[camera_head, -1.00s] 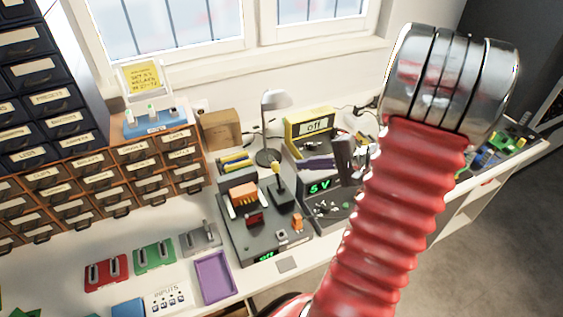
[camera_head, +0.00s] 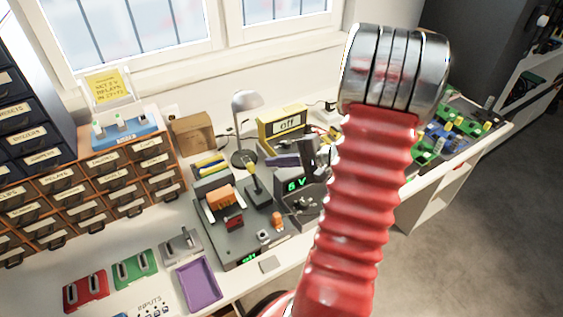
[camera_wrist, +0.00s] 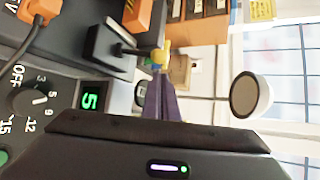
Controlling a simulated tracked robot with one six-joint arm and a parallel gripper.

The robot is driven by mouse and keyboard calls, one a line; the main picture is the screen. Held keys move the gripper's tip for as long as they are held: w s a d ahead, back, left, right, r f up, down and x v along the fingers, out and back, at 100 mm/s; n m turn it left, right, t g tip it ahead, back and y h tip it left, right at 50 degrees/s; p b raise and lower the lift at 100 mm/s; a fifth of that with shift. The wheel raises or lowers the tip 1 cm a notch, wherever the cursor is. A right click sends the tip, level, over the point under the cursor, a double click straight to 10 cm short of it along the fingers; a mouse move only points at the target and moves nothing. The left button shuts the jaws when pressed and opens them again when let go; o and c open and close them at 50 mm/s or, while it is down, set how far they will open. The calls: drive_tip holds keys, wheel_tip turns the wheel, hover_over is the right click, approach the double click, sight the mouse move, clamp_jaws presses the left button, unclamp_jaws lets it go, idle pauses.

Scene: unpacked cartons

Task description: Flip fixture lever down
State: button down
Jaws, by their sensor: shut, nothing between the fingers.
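The test fixture (camera_head: 228,238) is a dark grey box on the bench with an orange part (camera_head: 222,197) on it. Its lever, with a yellow knob (camera_head: 251,168) on a dark stem, stands upright at the back right of the fixture. In the wrist view, the knob (camera_wrist: 158,55) shows just beyond my fingertips. My gripper (camera_head: 270,160) is shut and empty, with purple fingers beside the knob, to its right in the head view. The wrist view shows the fingers (camera_wrist: 161,82) together. I cannot tell whether they touch the knob.
A power supply with a green display (camera_head: 296,184) stands right of the fixture, close under my gripper. A yellow meter (camera_head: 282,125) and a grey lamp (camera_head: 246,101) stand behind. A purple tray (camera_head: 199,284) lies in front. Drawers (camera_head: 100,190) stand at left.

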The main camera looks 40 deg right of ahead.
sight(254, 177)
drive_tip(key=shift+x, duration=2.7)
drive_tip(key=shift+s, duration=0.1)
